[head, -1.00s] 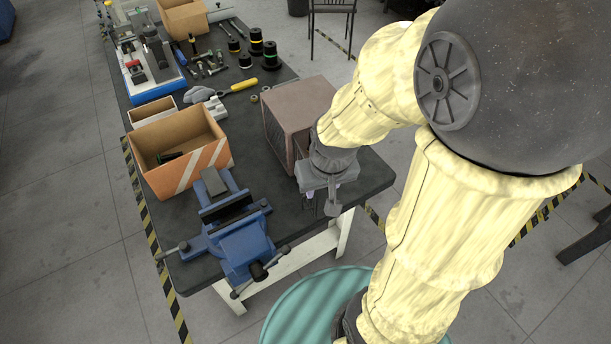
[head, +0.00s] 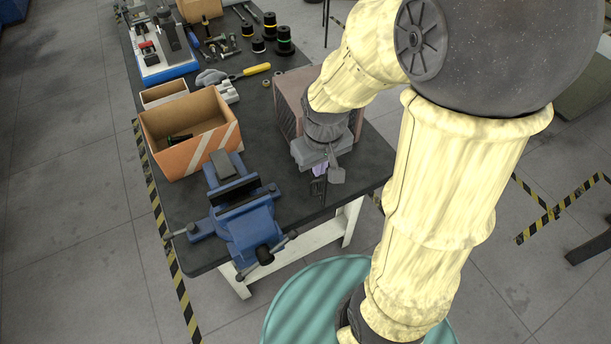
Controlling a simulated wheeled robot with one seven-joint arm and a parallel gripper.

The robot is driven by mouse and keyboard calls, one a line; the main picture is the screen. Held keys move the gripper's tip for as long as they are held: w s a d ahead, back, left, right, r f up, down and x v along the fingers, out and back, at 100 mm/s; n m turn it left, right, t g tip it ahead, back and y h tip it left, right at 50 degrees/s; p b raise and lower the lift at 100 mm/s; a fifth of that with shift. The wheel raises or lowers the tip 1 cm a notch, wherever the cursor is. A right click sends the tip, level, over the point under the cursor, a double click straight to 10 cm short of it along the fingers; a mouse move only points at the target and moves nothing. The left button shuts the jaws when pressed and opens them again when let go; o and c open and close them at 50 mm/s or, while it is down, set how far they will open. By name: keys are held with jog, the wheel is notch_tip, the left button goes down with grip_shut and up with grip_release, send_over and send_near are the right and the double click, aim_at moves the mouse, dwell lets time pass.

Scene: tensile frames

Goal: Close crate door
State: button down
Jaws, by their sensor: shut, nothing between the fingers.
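The crate (head: 290,92) is a brownish-pink box on the dark workbench. My arm and wrist cover most of its front and right side. I cannot make out its door or how far it stands open. My gripper (head: 319,187) is at the near side of the crate, low over the bench near its front right edge. Its fingers point down and are shut, with nothing seen in them. I cannot tell whether they touch the crate.
A blue vise (head: 243,222) stands at the bench's near corner. An open cardboard box (head: 178,156) with striped tape is left of the crate. A yellow-handled tool (head: 256,69) and several dark spools lie behind. Bare bench (head: 262,165) shows between vise and crate.

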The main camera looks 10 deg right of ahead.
jog(key=w+a+f+n+g+h+b, duration=0.2)
jog(key=w+a+f+n+g, duration=0.1)
jog(key=w+a+n, duration=0.5)
jog(key=shift+w+f+n, duration=0.15)
jog(key=shift+w+n, duration=0.3)
jog(key=shift+n, duration=0.15)
jog(key=s+d+f, duration=0.3)
jog(key=d+f, duration=0.2)
jog(key=f, duration=0.4)
jog(key=shift+s+d+f, duration=0.15)
jog(key=shift+d+f, duration=0.15)
jog(key=shift+f, duration=0.1)
jog(key=shift+d+p, duration=0.1)
jog(key=shift+p, duration=0.2)
